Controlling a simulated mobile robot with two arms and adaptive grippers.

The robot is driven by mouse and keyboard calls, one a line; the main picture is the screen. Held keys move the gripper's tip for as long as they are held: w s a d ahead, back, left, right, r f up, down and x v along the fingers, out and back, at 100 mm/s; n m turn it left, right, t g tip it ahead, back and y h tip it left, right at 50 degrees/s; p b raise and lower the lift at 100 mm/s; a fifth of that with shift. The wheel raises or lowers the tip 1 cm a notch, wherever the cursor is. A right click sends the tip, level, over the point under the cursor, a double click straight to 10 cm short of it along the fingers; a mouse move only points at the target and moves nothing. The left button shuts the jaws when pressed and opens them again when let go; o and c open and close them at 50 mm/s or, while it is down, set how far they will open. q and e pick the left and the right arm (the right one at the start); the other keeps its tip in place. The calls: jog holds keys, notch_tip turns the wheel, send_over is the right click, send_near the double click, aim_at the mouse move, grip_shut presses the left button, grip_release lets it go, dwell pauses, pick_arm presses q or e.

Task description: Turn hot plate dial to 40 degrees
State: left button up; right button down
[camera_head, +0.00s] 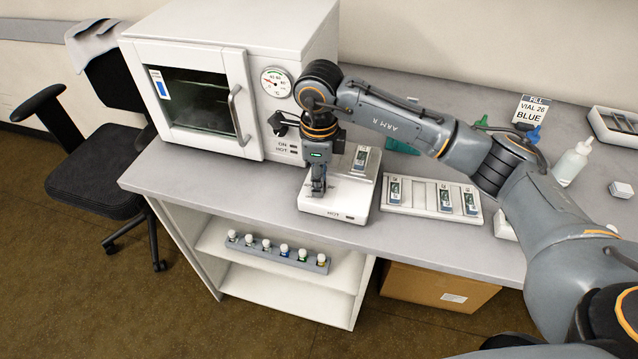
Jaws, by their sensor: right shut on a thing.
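The white hot plate (350,196) stands near the front edge of the grey bench, with a labelled slide (361,158) at its back right and a "HOT" mark on its front. My right gripper (318,190) reaches down over the front left of the hot plate. Its fingers are shut on what appears to be the dial there. The dial is hidden by the fingers, so its setting cannot be read. My left gripper is not in view.
A white oven (205,95) with a round gauge stands just behind and left. A slide tray (430,199) lies close to the right of the hot plate. Vials sit in a rack (278,254) on the shelf below.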

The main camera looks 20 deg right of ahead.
jog(key=shift+f+m+b, duration=0.1)
jog(key=shift+m+b, duration=0.3)
jog(key=shift+m, duration=0.5)
jog(key=c, duration=1.1)
grip_release()
jog(key=shift+o, duration=0.2)
jog(key=shift+r, duration=0.3)
notch_tip(320, 180, up, 12)
jog(key=shift+f, duration=0.25)
